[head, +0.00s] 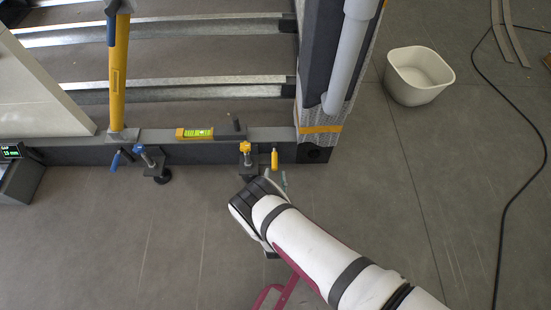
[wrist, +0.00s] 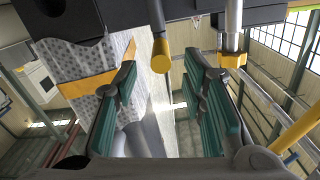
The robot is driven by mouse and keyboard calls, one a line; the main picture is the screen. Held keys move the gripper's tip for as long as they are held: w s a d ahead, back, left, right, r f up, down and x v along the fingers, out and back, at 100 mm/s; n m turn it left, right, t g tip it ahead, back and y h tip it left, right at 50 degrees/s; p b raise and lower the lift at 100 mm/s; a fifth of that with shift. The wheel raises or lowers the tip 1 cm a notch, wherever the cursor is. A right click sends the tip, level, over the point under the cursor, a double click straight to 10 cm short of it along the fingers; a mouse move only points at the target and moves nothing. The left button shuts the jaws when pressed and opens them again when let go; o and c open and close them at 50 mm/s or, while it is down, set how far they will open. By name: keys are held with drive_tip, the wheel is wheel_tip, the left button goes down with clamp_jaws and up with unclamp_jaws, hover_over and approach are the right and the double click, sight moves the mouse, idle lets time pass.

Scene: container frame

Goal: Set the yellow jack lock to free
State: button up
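The yellow jack lock appears to be the short yellow handle (head: 274,158) at the front of the dark beam, right of the jack's yellow collar (head: 245,147). In the wrist view the yellow handle (wrist: 161,61) hangs end-on at the top, roughly between my fingertips. The yellow collar (wrist: 233,59) with its metal rod stands to the right, outside the fingers. My gripper (wrist: 161,76) is open, its teal-padded fingers wide apart with nothing held. Contact with the handle cannot be told. In the head view my wrist hides most of the gripper, just in front of the beam.
A blue jack knob (head: 138,149) and blue lever (head: 116,160) are further left on the beam (head: 70,155). A yellow-green level (head: 195,133) lies on top. A grey pipe and wrapped post (head: 320,130) rise at right. A white bin (head: 419,77) and black cable (head: 512,200) are on the floor.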

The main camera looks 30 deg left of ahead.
sight(274, 154)
drive_tip(key=b+x, duration=0.3)
drive_tip(key=x, duration=0.6)
drive_tip(key=shift+s, duration=0.1)
drive_tip(key=shift+c, duration=0.3)
clamp_jaws()
